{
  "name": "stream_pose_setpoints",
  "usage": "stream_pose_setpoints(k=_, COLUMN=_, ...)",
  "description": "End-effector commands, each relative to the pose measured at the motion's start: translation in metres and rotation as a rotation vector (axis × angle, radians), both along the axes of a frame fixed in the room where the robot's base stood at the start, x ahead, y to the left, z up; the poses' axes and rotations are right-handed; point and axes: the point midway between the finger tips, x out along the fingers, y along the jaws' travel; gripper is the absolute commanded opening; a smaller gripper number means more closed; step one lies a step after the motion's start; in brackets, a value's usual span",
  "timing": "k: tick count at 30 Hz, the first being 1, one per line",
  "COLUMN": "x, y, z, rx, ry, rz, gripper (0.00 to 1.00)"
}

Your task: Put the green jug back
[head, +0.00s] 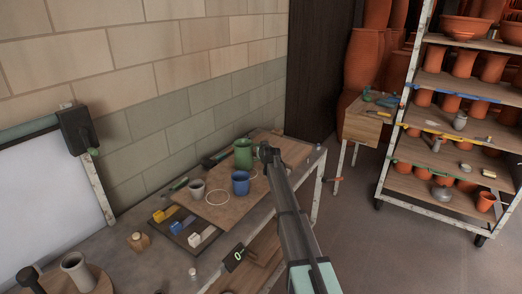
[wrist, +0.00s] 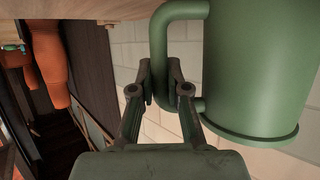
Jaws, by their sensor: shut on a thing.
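The green jug (head: 243,154) is upright over the far part of a wooden board, behind a blue mug (head: 240,184). My gripper (head: 264,152) is at its right side. In the wrist view the picture is turned over, and the jug (wrist: 258,70) fills the upper right with its rim lower down. My gripper (wrist: 160,75) is shut on the jug's handle there. The jug's base is cut off in that view, and the blue mug covers part of its foot in the head view, so I cannot tell whether it touches the board.
The board (head: 213,212) bears white ring marks and a grey cup (head: 197,188). A dark tray (head: 181,226) with yellow, blue and white items lies in front. A brick wall (head: 150,90) stands close behind. A rack (head: 435,130) of pots is at right.

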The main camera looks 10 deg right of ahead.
Motion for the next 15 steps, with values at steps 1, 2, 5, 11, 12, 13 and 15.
stream_pose_setpoints(k=1, x=0.0002, y=0.0000, z=-0.0008, rx=0.001, ry=-0.002, rz=0.000, gripper=0.00)
stream_pose_setpoints(k=2, x=0.0002, y=0.0000, z=-0.0014, rx=0.001, ry=-0.002, rz=0.000, gripper=0.00)
stream_pose_setpoints(k=5, x=0.0002, y=0.0000, z=-0.0030, rx=0.001, ry=-0.002, rz=0.000, gripper=0.00)
stream_pose_setpoints(k=11, x=0.0002, y=0.0000, z=-0.0064, rx=0.001, ry=-0.002, rz=0.000, gripper=0.00)
stream_pose_setpoints(k=12, x=0.0002, y=0.0000, z=-0.0071, rx=0.001, ry=-0.002, rz=0.000, gripper=0.00)
stream_pose_setpoints(k=13, x=0.0001, y=0.0000, z=-0.0076, rx=0.001, ry=-0.002, rz=0.000, gripper=0.00)
stream_pose_setpoints(k=15, x=0.0001, y=-0.0001, z=-0.0088, rx=0.001, ry=-0.002, rz=0.000, gripper=0.00)
